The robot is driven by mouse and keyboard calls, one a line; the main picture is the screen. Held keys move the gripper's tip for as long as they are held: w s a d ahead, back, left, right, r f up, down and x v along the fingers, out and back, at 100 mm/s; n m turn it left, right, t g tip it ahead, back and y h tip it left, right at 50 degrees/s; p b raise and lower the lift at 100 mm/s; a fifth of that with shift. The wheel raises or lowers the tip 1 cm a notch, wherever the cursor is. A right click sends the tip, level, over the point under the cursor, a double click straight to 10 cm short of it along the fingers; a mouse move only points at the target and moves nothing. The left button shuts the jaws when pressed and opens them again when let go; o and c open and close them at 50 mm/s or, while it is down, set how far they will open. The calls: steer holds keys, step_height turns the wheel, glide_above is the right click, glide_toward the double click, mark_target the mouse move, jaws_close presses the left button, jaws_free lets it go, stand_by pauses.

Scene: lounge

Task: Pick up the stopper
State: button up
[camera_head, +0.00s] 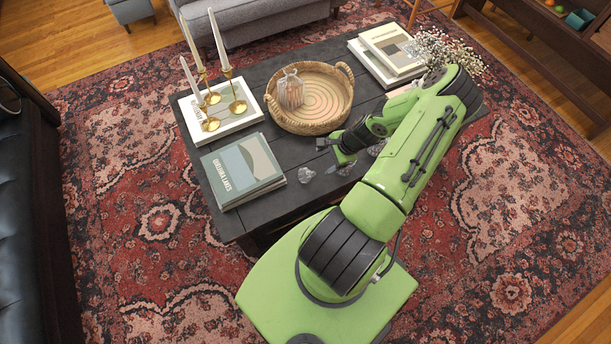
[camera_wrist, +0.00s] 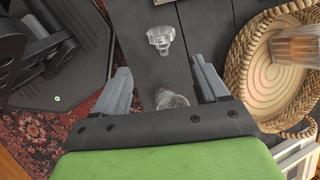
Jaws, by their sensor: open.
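A small clear glass piece with a wide head and narrower end, shaped like a stopper (camera_wrist: 160,40), lies on the dark table, beyond my fingertips in the wrist view. In the head view, a glass piece (camera_head: 306,174) lies right of the grey-green book. A second clear glass piece (camera_wrist: 171,99) is between my fingers in the wrist view, its lower part hidden by my gripper; I cannot tell its full shape. My gripper (camera_wrist: 160,66) is open and holds nothing. In the head view, my gripper (camera_head: 334,151) is over the table, in front of the tray.
A round woven tray (camera_head: 338,112) with a glass decanter (camera_head: 290,90) stands behind my gripper. Books (camera_head: 243,170) and brass candlesticks (camera_head: 238,106) are on the left. More books (camera_head: 393,47) and dried flowers (camera_head: 447,50) are at the far right.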

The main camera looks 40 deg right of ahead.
mark_target(307, 173)
steer(key=b+x, duration=0.3)
steer(key=x, duration=0.7)
steer(key=shift+f, duration=0.3)
steer(key=b+x, duration=0.2)
steer(key=x, duration=0.3)
steer(key=shift+w+f, duration=0.2)
steer(key=shift+f, duration=0.05)
steer(key=shift+a+r, duration=0.1)
steer(key=c, duration=0.9)
